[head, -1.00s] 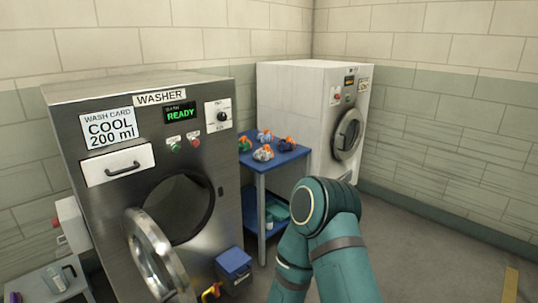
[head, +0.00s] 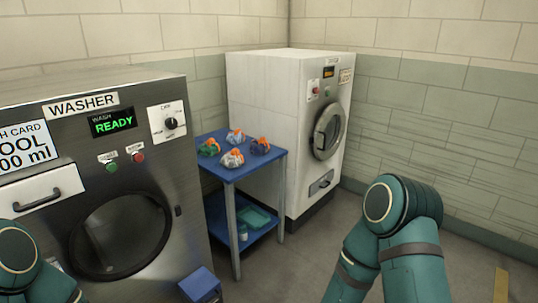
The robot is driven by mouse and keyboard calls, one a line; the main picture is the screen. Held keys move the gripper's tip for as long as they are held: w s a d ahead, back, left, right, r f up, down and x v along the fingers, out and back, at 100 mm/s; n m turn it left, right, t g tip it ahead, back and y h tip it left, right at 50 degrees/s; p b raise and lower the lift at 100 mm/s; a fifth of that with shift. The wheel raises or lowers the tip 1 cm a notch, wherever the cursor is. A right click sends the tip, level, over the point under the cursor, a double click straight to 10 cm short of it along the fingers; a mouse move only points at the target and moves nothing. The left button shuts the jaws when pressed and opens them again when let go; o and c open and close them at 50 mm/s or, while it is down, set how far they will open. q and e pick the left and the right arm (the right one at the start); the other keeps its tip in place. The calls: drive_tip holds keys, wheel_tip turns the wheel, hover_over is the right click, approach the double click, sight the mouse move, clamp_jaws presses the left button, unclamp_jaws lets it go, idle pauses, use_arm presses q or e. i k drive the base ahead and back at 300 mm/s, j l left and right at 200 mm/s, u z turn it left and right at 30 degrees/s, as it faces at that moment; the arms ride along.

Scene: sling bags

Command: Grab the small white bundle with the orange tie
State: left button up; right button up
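Several small tied bundles lie on the top of a blue table (head: 222,173) between the two machines. The front one is a white bundle (head: 231,158) with an orange tie. Behind it lies a pale grey-blue bundle (head: 236,136) with an orange tie. A green bundle (head: 209,147) is at left and a dark blue bundle (head: 260,147) at right, both with orange on top. Teal links of my arms show at the lower left and lower right. Both grippers are out of view, and neither arm in view touches the bundles.
A steel washer (head: 150,90) reading READY stands at left, close to the table. A white machine (head: 270,100) with a round door stands behind the table. The lower shelf holds a teal tray (head: 255,217). A blue box (head: 200,284) is low in front. Floor is open at right.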

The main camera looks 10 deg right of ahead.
sight(233, 159)
drive_tip(key=i+l+z, duration=0.3)
drive_tip(key=i+z, duration=0.55)
drive_tip(key=i, duration=0.2)
drive_tip(key=i+l+u, duration=0.2)
drive_tip(key=i, duration=0.2)
drive_tip(key=i+u, duration=0.2)
drive_tip(key=i, duration=0.25)
drive_tip(key=i+l+u, duration=0.15)
drive_tip(key=i, duration=0.25)
drive_tip(key=l, duration=0.1)
